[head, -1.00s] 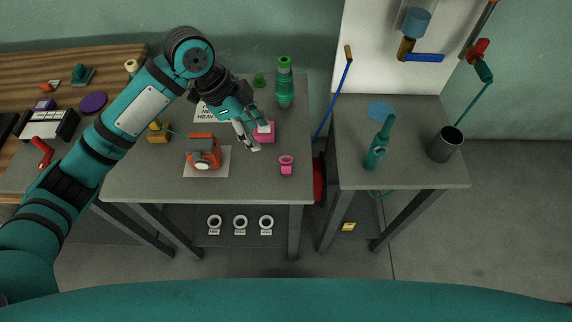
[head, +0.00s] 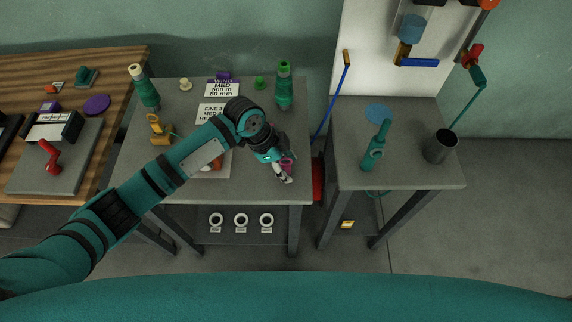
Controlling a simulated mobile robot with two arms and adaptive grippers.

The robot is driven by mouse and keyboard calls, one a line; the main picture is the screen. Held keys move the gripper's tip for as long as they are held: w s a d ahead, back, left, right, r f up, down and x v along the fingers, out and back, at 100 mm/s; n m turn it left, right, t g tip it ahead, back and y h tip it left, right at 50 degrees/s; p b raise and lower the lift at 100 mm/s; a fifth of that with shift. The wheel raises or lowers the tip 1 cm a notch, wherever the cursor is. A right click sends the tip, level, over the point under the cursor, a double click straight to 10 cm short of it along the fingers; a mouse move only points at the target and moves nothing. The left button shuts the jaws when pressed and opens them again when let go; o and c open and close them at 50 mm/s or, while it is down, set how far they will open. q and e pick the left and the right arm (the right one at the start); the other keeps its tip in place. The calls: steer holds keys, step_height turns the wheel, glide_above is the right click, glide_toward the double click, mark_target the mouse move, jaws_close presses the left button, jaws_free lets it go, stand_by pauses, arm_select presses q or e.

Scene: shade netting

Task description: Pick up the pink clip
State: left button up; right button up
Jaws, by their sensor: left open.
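The pink clip (head: 288,164) is on the grey middle table (head: 290,192), near its front right corner. It is partly covered by my left gripper (head: 284,178). The left gripper points down with its fingers open, at the clip's front left side in the picture. Whether the fingers touch the clip or hang above it I cannot tell. My right gripper is out of view.
My left arm hides part of the orange device (head: 212,167) on a paper sheet. Green bottles (head: 284,88) stand at the back.

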mark_target(287, 167)
arm_select(q)
steer(key=shift+d+f, duration=0.1)
steer(key=shift+f, duration=0.2)
jaws_close()
steer(key=shift+r+b, duration=0.3)
steer(key=shift+r, duration=0.55)
steer(key=shift+s+d+r+b, duration=0.1)
steer(key=shift+s+r+b, duration=0.1)
steer(key=shift+r, duration=0.25)
steer(key=shift+s+r+b, duration=0.15)
steer(key=shift+s+r, duration=0.05)
steer(key=shift+r, duration=0.25)
steer(key=s+d+b, duration=0.1)
steer(key=s+d, duration=0.1)
steer(key=s, duration=0.5)
steer(key=s+d+r+b, duration=0.1)
steer(key=s+d, duration=0.1)
steer(key=s, duration=0.5)
steer(key=shift+s+r, duration=0.3)
steer(key=shift+s, duration=0.1)
